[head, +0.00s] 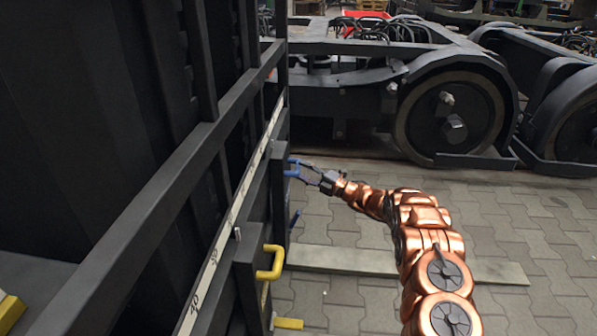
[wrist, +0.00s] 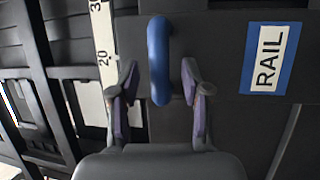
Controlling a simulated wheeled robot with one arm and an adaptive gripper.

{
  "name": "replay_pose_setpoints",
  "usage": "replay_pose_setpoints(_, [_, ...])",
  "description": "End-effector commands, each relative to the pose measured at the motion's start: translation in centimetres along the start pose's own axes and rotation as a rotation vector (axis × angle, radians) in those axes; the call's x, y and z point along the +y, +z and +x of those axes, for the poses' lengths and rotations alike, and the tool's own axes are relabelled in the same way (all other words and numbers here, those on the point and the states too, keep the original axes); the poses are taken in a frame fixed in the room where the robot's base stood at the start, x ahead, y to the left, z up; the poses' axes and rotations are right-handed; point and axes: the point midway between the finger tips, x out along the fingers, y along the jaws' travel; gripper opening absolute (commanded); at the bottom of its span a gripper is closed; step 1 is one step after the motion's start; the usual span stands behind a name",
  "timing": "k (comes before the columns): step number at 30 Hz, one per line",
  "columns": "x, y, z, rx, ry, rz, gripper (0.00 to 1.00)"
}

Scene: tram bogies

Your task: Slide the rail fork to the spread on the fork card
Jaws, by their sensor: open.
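The rail fork (wrist: 225,60) is a dark upright with a blue-edged RAIL label (wrist: 270,58) and a blue handle (wrist: 158,55). In the head view its blue handle (head: 291,168) shows on the side of the black carriage. My gripper (head: 306,172) is at this handle. In the wrist view my gripper (wrist: 160,84) is open, with one finger on each side of the handle and a gap to both. A white scale (wrist: 103,45) runs behind, with 20 and 30 readable near the handle. I cannot make out the fork card in either view.
A second dark fork with a yellow handle (head: 270,262) stands nearer on the same scale (head: 213,262). A long flat plank (head: 400,264) lies on the paving. Bogies with large wheels (head: 450,118) stand behind. The paving at right is clear.

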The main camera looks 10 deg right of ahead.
Motion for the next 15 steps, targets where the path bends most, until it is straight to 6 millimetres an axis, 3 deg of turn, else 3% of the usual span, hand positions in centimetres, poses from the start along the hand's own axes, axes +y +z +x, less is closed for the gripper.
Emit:
replay_pose_setpoints(6, [0.0,0.1,2.2,-0.001,0.0,-0.003,0.47])
replay_pose_setpoints(15, [0.1,0.1,2.7,-0.002,-0.001,-0.001,0.47])
